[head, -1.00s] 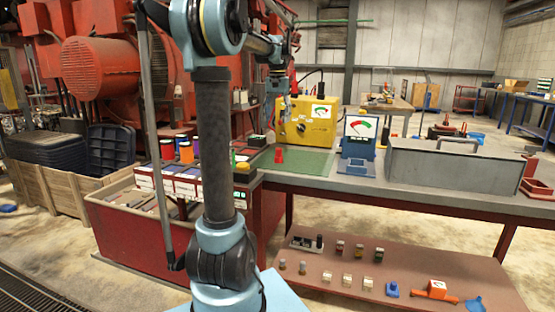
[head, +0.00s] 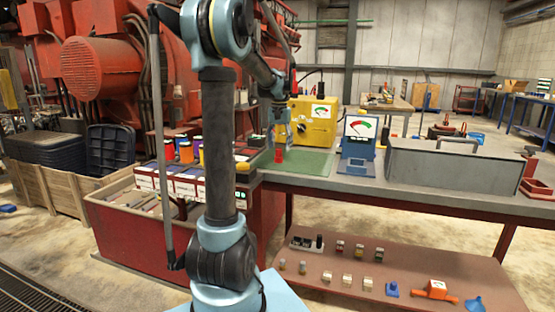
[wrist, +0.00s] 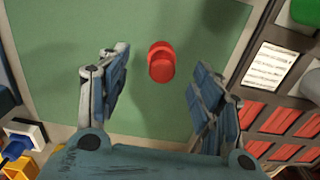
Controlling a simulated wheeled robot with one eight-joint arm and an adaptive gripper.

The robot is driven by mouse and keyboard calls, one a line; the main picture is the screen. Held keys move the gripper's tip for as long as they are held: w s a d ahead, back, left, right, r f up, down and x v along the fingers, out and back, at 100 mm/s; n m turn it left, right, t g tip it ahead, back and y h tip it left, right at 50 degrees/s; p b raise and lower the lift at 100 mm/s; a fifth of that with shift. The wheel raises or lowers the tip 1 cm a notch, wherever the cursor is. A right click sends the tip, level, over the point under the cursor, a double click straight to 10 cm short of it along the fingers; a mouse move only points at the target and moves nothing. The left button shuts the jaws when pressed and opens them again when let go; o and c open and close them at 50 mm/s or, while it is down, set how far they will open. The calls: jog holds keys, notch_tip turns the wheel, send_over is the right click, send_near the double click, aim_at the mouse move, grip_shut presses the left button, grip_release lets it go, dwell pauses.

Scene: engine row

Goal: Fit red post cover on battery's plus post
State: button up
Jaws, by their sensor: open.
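The red post cover (head: 278,156) stands on a green mat (head: 308,163) on the workbench. In the wrist view the cover (wrist: 161,62) shows as a round red piece between my fingers, clear of both. My gripper (wrist: 156,76) is open and empty above the mat. In the head view my gripper (head: 283,138) is just above the cover and partly overlaps it. I cannot make out for certain which thing is the battery or where its plus post is.
A yellow meter box (head: 312,122) stands behind the mat. A blue meter (head: 358,140) and a grey metal toolbox (head: 432,165) stand to the right. Small parts lie on the lower shelf (head: 450,265).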

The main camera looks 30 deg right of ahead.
aim_at(278, 154)
jog(key=shift+w+a+f, duration=0.1)
jog(key=shift+w+f, duration=0.05)
jog(key=shift+f, duration=2.45)
jog(key=shift+c, duration=0.2)
jog(key=c, duration=1.2)
